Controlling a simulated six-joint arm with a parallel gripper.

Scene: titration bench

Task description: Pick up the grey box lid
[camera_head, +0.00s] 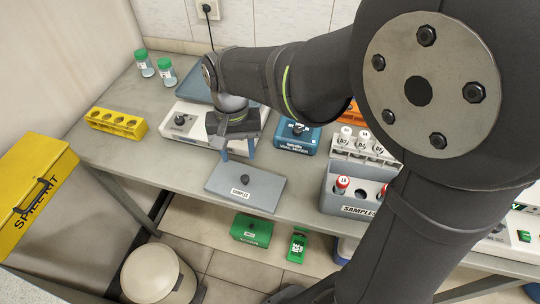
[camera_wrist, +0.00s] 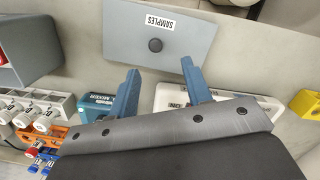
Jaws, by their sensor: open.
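The grey box lid (camera_head: 226,187) lies flat near the front edge of the bench. It has a dark round knob in its middle and a white SAMPLES label. In the wrist view the lid (camera_wrist: 190,45) is ahead of the fingertips, with its knob beyond them. My gripper (camera_head: 238,152) is open and empty, above the bench just behind the lid. Its two blue fingers (camera_wrist: 160,72) are spread apart in the wrist view. The grey SAMPLES box (camera_head: 345,205) stands to the right, uncovered, with a red-capped vial (camera_head: 341,185) in it.
A blue vial mixer (camera_head: 297,137) stands behind and right of the lid. A rack of white-capped vials (camera_head: 362,145) is behind the box. A white device (camera_head: 182,122) and a yellow rack (camera_head: 117,122) are to the left. Bare bench (camera_head: 165,170) lies left of the lid.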

